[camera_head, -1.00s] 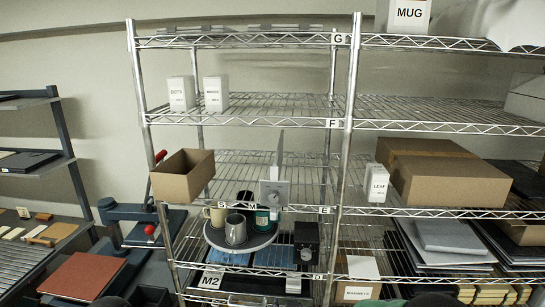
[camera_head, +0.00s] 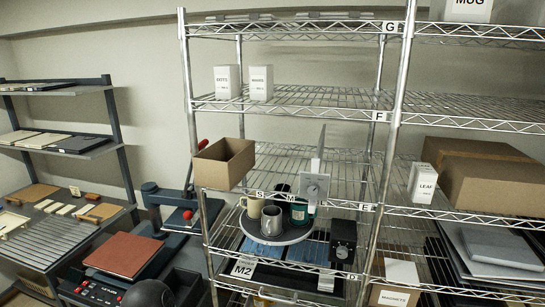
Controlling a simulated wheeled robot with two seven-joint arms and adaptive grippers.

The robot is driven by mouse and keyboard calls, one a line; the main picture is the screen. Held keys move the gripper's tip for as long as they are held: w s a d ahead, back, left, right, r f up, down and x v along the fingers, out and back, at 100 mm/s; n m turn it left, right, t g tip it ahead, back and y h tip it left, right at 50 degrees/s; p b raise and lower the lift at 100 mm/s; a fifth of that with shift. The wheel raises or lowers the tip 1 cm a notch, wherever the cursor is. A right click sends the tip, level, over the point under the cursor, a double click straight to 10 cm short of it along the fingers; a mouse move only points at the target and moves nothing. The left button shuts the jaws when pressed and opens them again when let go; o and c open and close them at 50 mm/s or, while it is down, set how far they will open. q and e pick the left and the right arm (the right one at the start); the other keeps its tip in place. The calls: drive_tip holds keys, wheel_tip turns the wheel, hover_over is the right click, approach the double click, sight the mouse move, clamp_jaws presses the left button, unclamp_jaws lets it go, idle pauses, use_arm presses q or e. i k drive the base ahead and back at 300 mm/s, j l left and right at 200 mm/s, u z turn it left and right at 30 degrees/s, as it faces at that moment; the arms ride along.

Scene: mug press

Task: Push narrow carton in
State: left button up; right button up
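Several narrow white cartons are in the head view. The one labelled LEAF (camera_head: 422,184) stands upright near the front edge of the right bay's middle shelf, left of a wide brown carton (camera_head: 492,181). Two more, one reading like DOTS (camera_head: 227,82) and one like WAVES (camera_head: 260,83), stand side by side on the left bay's upper shelf. A white carton marked MUG (camera_head: 468,10) is cut off at the top. The frames do not show which is the task's narrow carton. Neither gripper is in view.
An open brown box (camera_head: 224,164) sits at the left bay's front corner. A round tray (camera_head: 248,231) with mugs, a black box (camera_head: 342,241) and a grey dial device (camera_head: 315,187) are nearby. A press (camera_head: 177,207) and side shelves stand left. The upper right shelf has free room.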

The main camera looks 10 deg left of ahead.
sight(223, 165)
drive_tip(key=i+j, duration=0.1)
drive_tip(key=j, duration=0.45)
drive_tip(key=j+z, duration=0.4)
drive_tip(key=j, duration=0.35)
drive_tip(key=j+z, duration=0.4)
drive_tip(key=j, duration=0.35)
drive_tip(key=z, duration=0.45)
